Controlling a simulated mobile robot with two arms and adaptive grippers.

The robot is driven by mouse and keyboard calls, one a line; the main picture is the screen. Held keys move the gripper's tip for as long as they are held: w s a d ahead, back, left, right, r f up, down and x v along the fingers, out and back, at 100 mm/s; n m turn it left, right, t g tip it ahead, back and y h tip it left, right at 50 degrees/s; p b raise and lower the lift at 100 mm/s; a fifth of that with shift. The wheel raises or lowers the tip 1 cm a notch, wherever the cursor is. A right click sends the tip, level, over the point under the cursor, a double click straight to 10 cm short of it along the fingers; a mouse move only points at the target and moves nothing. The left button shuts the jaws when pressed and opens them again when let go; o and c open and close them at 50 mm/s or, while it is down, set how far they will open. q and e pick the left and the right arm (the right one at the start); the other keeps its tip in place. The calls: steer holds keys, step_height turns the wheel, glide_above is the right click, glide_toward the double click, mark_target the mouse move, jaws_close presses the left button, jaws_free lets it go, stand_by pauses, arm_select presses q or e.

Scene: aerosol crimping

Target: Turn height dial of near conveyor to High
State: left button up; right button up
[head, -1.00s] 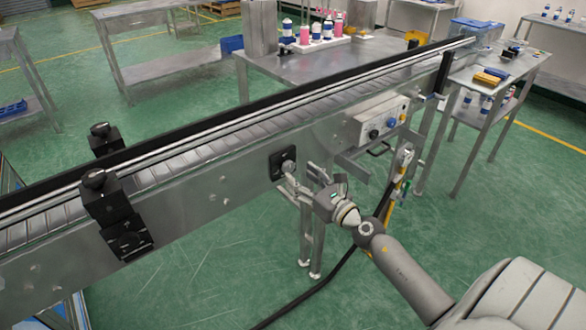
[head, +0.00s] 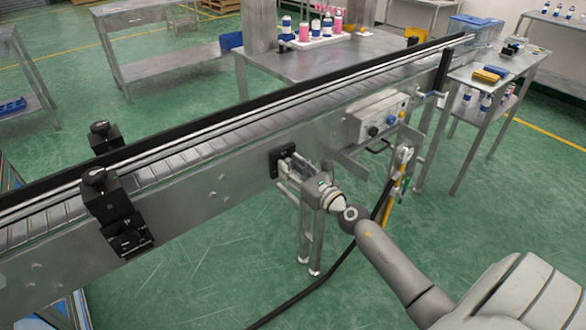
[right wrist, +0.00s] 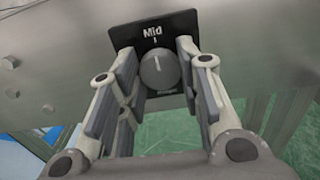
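The height dial of the near conveyor is a round grey knob (right wrist: 160,70) on a black plate (right wrist: 153,38). "Mid" is printed at the top of the plate, and the knob's white mark points up toward it. Lower lettering is mostly hidden by the knob. In the head view the plate (head: 276,163) sits on the conveyor's side, with the knob largely covered by my fingers. My right gripper (right wrist: 160,78) is open, with its fingers on either side of the knob; gaps show, and contact cannot be seen. It also shows in the head view (head: 289,171). My left gripper is not in view.
The near conveyor (head: 205,190) runs diagonally across the head view. A control box (head: 376,117) is mounted right of the dial. Black clamp blocks (head: 112,205) sit at left. A support leg (head: 305,235) and a cable (head: 320,280) are below.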

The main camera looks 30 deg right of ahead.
steer(key=shift+c, duration=1.2)
steer(key=shift+m, duration=0.3)
steer(key=m+p, duration=0.1)
steer(key=m, duration=0.3)
steer(key=shift+p, duration=0.3)
steer(key=m+p, duration=0.1)
steer(key=m, duration=0.3)
steer(key=shift+d, duration=0.1)
steer(key=m+p, duration=0.1)
steer(key=m, duration=0.2)
steer(key=shift+m, duration=0.3)
steer(key=m+p, duration=0.2)
steer(key=m, duration=0.4)
steer(key=shift+f+m+p, duration=0.15)
steer(key=shift+m+p, duration=0.95)
steer(key=shift+m, duration=1.7)
